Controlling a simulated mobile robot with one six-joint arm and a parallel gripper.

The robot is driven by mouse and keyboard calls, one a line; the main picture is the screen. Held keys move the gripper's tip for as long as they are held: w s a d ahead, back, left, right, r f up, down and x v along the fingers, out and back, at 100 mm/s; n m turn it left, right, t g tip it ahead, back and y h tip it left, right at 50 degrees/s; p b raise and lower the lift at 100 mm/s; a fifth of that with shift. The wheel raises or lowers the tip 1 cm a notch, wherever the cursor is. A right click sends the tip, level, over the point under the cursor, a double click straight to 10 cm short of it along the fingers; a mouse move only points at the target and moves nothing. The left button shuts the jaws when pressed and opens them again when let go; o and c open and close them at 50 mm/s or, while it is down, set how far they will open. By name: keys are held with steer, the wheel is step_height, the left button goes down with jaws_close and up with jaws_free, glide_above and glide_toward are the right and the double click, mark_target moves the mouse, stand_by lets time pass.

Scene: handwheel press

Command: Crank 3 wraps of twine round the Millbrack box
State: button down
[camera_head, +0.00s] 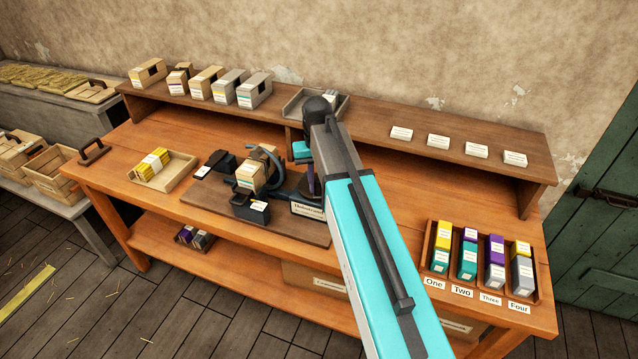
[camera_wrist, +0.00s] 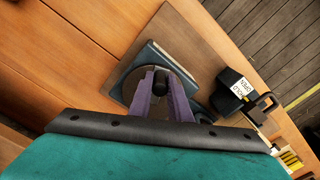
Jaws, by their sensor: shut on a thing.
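A dark tying machine (camera_head: 282,192) stands on a board on the wooden bench. A light box (camera_head: 250,175) sits in it, beside a curved dark arm (camera_head: 272,160); I cannot read the box's label. My gripper (camera_head: 313,185) is at the machine's right side, with my arm hiding part of it. In the wrist view, my gripper's purple fingers (camera_wrist: 162,92) are shut on a black crank knob (camera_wrist: 161,79) over a grey plate or housing (camera_wrist: 138,72). The box and any twine on it are not clear in that view.
A black block labelled HOLD OPEN (camera_wrist: 232,90) is close by in the wrist view. Several boxes (camera_head: 206,82) and a grey tray (camera_head: 300,100) stand on the raised shelf. A tray of yellow packets (camera_head: 183,172) is left, and a rack marked One to Four (camera_head: 536,285) is right.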

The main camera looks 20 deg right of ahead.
steer(key=shift+w+a+m, duration=0.2)
steer(key=shift+a+m, duration=0.25)
steer(key=shift+m, duration=0.7)
steer(key=shift+w+a+m, duration=0.2)
steer(key=shift+a+m, duration=0.2)
steer(key=shift+m, duration=0.75)
steer(key=c, duration=1.6)
jaws_free()
steer(key=shift+c, duration=0.2)
steer(key=shift+r, duration=0.1)
step_height(320, 180, up, 14)
steer(key=p, duration=0.6)
steer(key=shift+f+p, duration=0.2)
steer(key=shift+p, duration=0.15)
